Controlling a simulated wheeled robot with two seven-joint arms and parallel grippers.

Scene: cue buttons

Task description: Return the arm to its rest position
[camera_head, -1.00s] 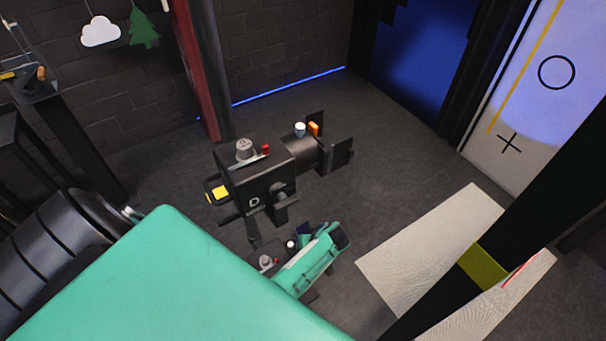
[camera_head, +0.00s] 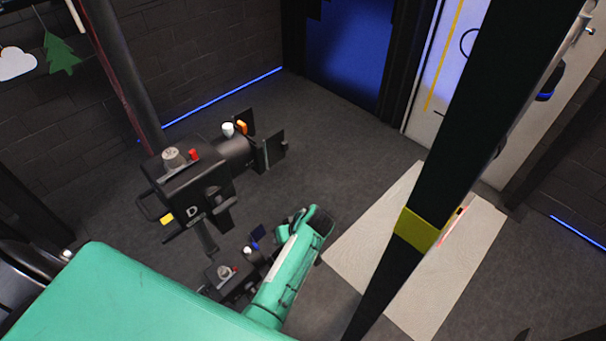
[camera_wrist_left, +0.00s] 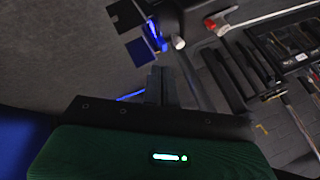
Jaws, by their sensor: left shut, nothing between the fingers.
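My left gripper (camera_wrist_left: 160,85) shows in the left wrist view, its dark fingers closed together with nothing between them. It points over the grey floor, apart from the things there. In the head view a large teal link of my left arm fills the lower left corner and a smaller teal part stands at the lower middle, beside a black fixture with a blue flap. The fingers themselves cannot be made out in the head view. My right gripper is not in view.
A black box fixture marked D (camera_head: 200,196), with a grey knob and a red button, stands left of the middle. A black post with a yellow band (camera_head: 418,230) crosses at the right, over a pale board (camera_head: 372,222). Open floor lies in between.

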